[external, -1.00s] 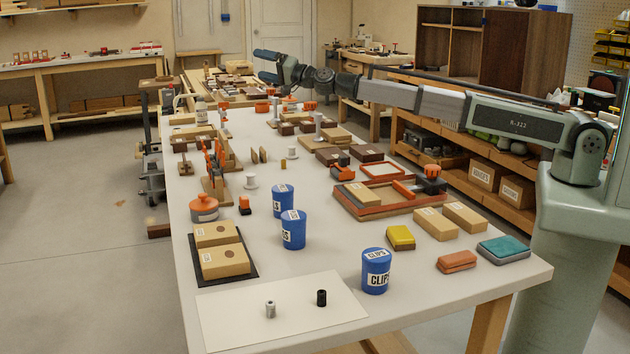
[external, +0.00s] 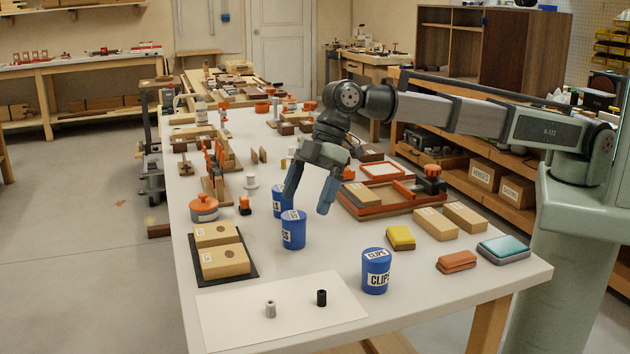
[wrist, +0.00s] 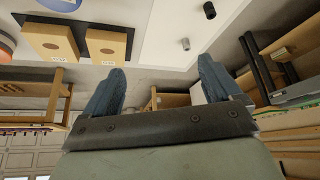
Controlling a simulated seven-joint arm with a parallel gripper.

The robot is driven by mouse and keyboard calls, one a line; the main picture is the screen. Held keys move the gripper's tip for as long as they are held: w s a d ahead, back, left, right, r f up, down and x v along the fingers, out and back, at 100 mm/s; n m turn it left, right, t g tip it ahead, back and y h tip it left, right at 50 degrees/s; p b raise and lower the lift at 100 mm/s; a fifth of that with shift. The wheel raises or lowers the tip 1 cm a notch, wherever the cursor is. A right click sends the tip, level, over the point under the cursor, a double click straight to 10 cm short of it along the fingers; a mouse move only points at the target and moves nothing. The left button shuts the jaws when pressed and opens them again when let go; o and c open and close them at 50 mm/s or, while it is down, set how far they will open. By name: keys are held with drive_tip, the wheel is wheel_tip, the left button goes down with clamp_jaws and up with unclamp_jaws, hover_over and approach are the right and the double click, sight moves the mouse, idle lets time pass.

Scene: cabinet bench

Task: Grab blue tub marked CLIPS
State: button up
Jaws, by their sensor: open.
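Three blue tubs with white labels stand upright on the white bench in the external view. The front tub (external: 375,282) reads CLIPS on its side. The middle tub (external: 294,238) and the back tub (external: 278,206) are turned so that only the end of each side label shows. My gripper (external: 306,204) is open and empty, fingers pointing down, above and behind the middle tub. Its left finger partly covers the back tub. In the wrist view my open fingers (wrist: 160,70) have nothing between them. A blue round edge is cut off at that view's top left.
A white sheet (external: 230,314) with a silver and a black cylinder lies at the front. Two tan boxes on a dark mat (external: 250,275) lie left of the tubs. A yellow block (external: 401,238) and orange frames stand right. Bare bench surrounds the front tub.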

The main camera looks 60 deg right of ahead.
sight(376, 255)
drive_tip(key=s+n+h, duration=0.1)
drive_tip(key=s, duration=0.4)
drive_tip(key=s+n+g+h, duration=0.1)
drive_tip(key=s+n+h, duration=0.1)
drive_tip(key=s, duration=0.2)
drive_tip(key=s+f+n+g+h, duration=0.1)
drive_tip(key=s+h, duration=0.1)
drive_tip(key=s, duration=0.3)
drive_tip(key=shift+s+a+f, duration=0.1)
drive_tip(key=shift+s, duration=0.2)
drive_tip(key=shift+s+f, duration=0.1)
drive_tip(key=shift+f, duration=0.15)
wheel_tip(376, 255, down, 8)
drive_tip(key=shift+f, duration=0.1)
drive_tip(key=shift+d+f, duration=0.2)
drive_tip(key=shift+f, duration=2.35)
drive_tip(key=shift+c, duration=0.5)
drive_tip(key=c, duration=1.1)
drive_tip(key=shift+r, duration=0.1)
